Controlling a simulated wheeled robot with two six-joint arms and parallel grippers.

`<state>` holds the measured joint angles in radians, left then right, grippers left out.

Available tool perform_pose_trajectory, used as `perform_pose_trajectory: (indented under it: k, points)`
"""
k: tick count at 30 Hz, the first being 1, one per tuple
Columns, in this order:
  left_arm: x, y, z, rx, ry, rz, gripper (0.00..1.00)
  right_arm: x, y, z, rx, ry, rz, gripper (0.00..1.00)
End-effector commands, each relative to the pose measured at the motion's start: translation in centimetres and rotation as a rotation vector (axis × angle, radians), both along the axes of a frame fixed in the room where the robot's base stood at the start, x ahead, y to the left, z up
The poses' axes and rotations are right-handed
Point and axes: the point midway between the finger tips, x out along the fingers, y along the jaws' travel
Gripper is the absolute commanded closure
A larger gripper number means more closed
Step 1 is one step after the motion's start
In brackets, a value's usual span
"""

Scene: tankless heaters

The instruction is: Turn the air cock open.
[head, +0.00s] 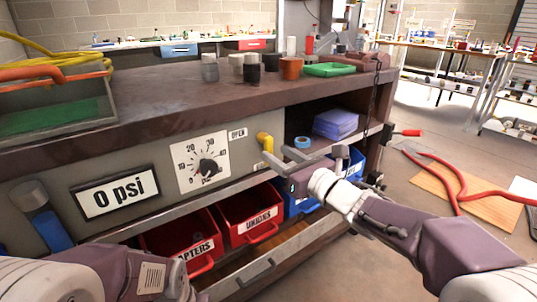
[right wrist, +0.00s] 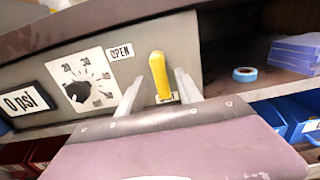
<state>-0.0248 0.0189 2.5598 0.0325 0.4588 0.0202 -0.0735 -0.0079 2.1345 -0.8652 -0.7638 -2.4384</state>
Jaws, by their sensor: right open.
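The air cock is a yellow lever (head: 265,142) on the front panel of the workbench, right of the dial. In the right wrist view the yellow lever (right wrist: 159,72) stands nearly upright between the fingers, with a small label at its foot. My right gripper (head: 284,156) is open just in front of it. In the right wrist view, the right gripper's fingers (right wrist: 158,92) are on either side of the lever, with a gap visible on each side. An OPEN label (head: 237,133) is up and left of the lever. My left arm shows at lower left, its gripper out of view.
A pressure dial (head: 204,163) and a "0 psi" sign (head: 116,191) are on the panel. Red bins (head: 252,212) sit below. A shelf at right holds a blue tape roll (head: 302,142) and purple stack (head: 336,123). The benchtop overhangs above the lever.

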Motion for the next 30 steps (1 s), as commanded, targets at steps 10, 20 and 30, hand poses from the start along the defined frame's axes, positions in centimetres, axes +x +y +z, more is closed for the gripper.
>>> perform_pose_trajectory:
  k: [10,20,30]
  points:
    - [0.0,0.0,-1.0,0.0,0.0,0.0,0.64,3.7,2.7,0.0,0.001,-0.001,0.0,0.58]
    - [0.0,0.0,-1.0,0.0,0.0,0.0,0.64,3.8,2.7,0.0,0.0,0.0,0.0,0.86]
    - [0.0,0.0,-1.1,0.0,0.0,0.0,0.64,3.7,2.8,0.0,0.012,0.009,0.0,1.0]
